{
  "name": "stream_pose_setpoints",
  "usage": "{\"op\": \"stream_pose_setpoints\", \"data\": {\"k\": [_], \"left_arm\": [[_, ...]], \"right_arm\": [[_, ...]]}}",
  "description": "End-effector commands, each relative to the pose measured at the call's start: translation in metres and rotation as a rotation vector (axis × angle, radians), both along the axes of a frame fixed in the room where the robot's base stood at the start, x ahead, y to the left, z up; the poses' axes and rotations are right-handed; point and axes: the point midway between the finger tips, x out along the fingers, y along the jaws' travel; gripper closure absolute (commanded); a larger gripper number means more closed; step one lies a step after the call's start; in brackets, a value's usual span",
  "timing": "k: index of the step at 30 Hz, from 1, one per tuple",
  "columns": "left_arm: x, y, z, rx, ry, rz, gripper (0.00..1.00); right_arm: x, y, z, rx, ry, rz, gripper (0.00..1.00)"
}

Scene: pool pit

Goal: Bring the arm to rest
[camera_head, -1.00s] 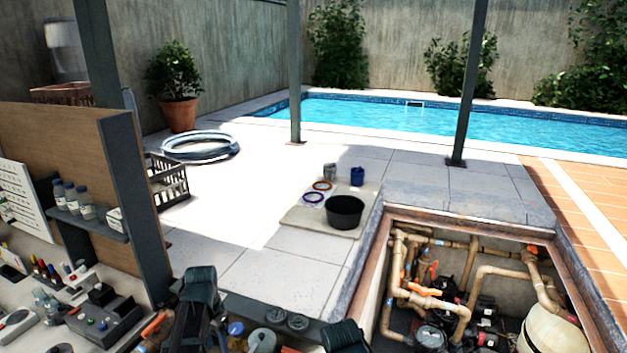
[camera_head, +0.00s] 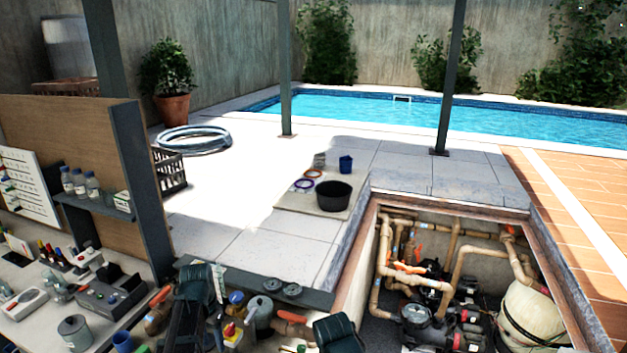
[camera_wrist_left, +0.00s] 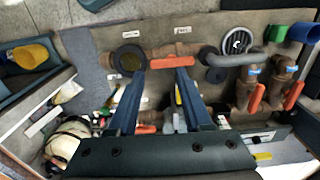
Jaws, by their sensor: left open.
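My left gripper (camera_head: 195,300) shows at the bottom of the head view, dark, in front of the edge of the deck and bench. In the left wrist view its two blue-grey fingers (camera_wrist_left: 160,78) stand apart with nothing held between them. Below them is a grey-brown surface with pipe pieces and orange-handled valves (camera_wrist_left: 255,98); how close the fingers are to these is unclear. Another dark part, likely of my other arm, shows at the lower middle of the head view. My right gripper cannot be made out.
A workbench with a control box (camera_head: 112,296) and a grey can (camera_head: 74,332) lies at left. The open pump pit (camera_head: 440,290) is at right. A black tub (camera_head: 333,196) stands on a mat on the deck. The pale paving beyond is mostly clear.

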Motion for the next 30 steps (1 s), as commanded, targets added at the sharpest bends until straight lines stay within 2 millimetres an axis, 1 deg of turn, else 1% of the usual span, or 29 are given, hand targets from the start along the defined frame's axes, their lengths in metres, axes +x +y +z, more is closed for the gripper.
{"op": "stream_pose_setpoints", "data": {"k": [1, 8, 14, 17, 20, 24, 27, 30], "left_arm": [[-0.002, -0.005, -0.007, 0.001, 0.001, -0.001, 0.50], [-0.011, -0.029, -0.027, 0.009, 0.006, -0.001, 0.50], [-0.027, -0.062, -0.056, 0.022, 0.013, -0.001, 0.50], [-0.039, -0.084, -0.076, 0.030, 0.018, 0.000, 0.50], [-0.056, -0.110, -0.103, 0.041, 0.022, 0.000, 0.50], [-0.089, -0.152, -0.148, 0.066, 0.025, 0.002, 0.50], [-0.110, -0.175, -0.173, 0.080, 0.025, 0.006, 0.50], [-0.127, -0.191, -0.190, 0.092, 0.023, 0.011, 0.50]], "right_arm": [[0.001, 0.000, -0.007, 0.000, 0.000, 0.000, 0.00], [0.001, 0.000, -0.027, -0.001, -0.001, 0.003, 0.00], [0.001, 0.000, -0.056, 0.000, -0.001, 0.006, 0.00], [0.001, 0.000, -0.076, -0.001, -0.002, 0.008, 0.00], [0.001, 0.000, -0.103, -0.001, -0.001, 0.011, 0.00], [0.002, 0.000, -0.148, -0.002, -0.002, 0.016, 0.00], [0.002, 0.000, -0.173, -0.002, -0.002, 0.019, 0.00], [0.002, 0.000, -0.190, -0.002, -0.003, 0.022, 0.00]]}}
